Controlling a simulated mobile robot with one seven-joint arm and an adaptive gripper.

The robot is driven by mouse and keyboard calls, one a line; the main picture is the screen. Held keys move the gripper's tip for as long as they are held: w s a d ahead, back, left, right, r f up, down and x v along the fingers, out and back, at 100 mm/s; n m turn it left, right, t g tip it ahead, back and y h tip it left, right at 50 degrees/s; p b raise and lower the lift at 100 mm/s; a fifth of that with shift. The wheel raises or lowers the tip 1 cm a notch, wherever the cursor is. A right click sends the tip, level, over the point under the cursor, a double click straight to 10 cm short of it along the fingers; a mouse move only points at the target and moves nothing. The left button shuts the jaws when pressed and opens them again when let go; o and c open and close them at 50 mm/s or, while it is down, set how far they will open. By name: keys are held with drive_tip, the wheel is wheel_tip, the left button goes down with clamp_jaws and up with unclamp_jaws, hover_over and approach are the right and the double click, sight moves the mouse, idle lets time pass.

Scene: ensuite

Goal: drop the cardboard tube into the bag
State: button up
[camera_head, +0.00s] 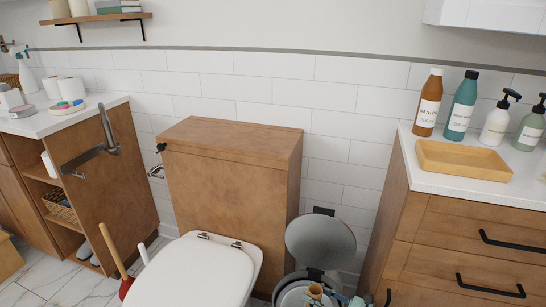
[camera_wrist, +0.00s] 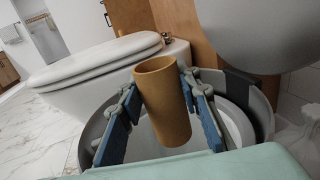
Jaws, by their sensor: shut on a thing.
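The brown cardboard tube (camera_wrist: 163,100) stands nearly upright between the blue pads of my gripper (camera_wrist: 164,125) in the wrist view. My gripper is shut on it, with a pad on each side. The tube (camera_head: 315,291) also shows at the bottom edge of the head view, with part of my gripper (camera_head: 331,297) beside it. Both are over the open mouth of a round bin (camera_head: 292,296). A pale lining that may be the bag (camera_wrist: 236,118) shows inside the bin. The tube's lower end appears within the rim outline; its depth is hard to tell.
The bin's grey lid (camera_head: 320,242) stands raised behind the opening. The white toilet (camera_head: 197,272) is close on the left, with a plunger (camera_head: 115,257) beyond it. A wooden drawer cabinet (camera_head: 455,235) stands close on the right.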

drive_tip(key=shift+f, duration=0.55)
drive_tip(key=o, duration=1.2)
drive_tip(key=shift+c, duration=0.2)
wheel_tip(320, 180, up, 10)
